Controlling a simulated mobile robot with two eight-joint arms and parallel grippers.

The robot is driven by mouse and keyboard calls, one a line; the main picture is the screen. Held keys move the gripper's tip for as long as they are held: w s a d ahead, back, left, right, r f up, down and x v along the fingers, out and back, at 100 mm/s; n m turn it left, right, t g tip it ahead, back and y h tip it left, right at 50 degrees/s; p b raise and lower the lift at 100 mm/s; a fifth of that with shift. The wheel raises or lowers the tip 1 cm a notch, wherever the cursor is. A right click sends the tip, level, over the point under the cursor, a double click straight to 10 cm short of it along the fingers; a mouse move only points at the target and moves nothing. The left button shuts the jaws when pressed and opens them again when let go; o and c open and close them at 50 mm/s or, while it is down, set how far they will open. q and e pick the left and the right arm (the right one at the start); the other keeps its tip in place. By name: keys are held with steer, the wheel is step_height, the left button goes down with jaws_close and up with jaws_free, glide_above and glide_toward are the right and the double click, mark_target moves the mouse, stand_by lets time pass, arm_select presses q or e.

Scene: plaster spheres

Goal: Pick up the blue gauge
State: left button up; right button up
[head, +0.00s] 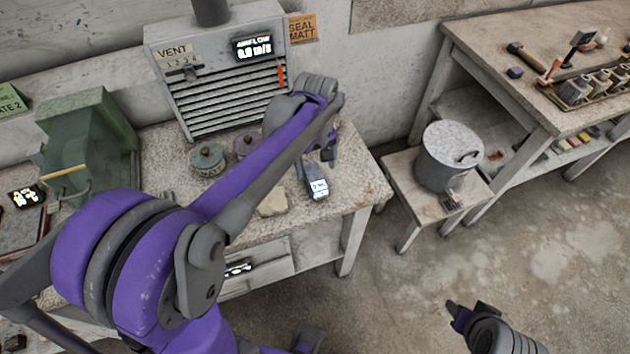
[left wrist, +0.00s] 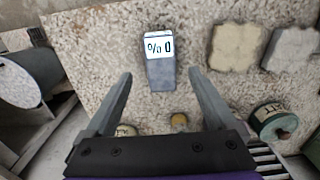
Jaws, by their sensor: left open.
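The blue gauge (head: 316,185), a small blue-grey block with a lit white display, lies on the speckled worktop near its right front corner. In the left wrist view the gauge (left wrist: 160,72) lies ahead, seen between the fingertips with its display at the far end. My left gripper (head: 328,152) is above the worktop just behind the gauge in the head view. Its fingers (left wrist: 159,77) are apart with nothing held. Whether they touch the gauge cannot be told. My right gripper (head: 461,315) is low over the floor at bottom right; its jaws are unclear.
Pale plaster lumps (left wrist: 236,46) lie beside the gauge. A green lidded pot (head: 207,159) and a vent unit (head: 222,80) stand behind. A metal bucket (head: 449,156) stands on a low stool to the right. My left arm covers part of the worktop.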

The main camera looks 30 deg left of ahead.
mark_target(315, 177)
arm_select(q)
steer(key=shift+f, duration=2.75)
steer(key=shift+f, duration=0.25)
jaws_close()
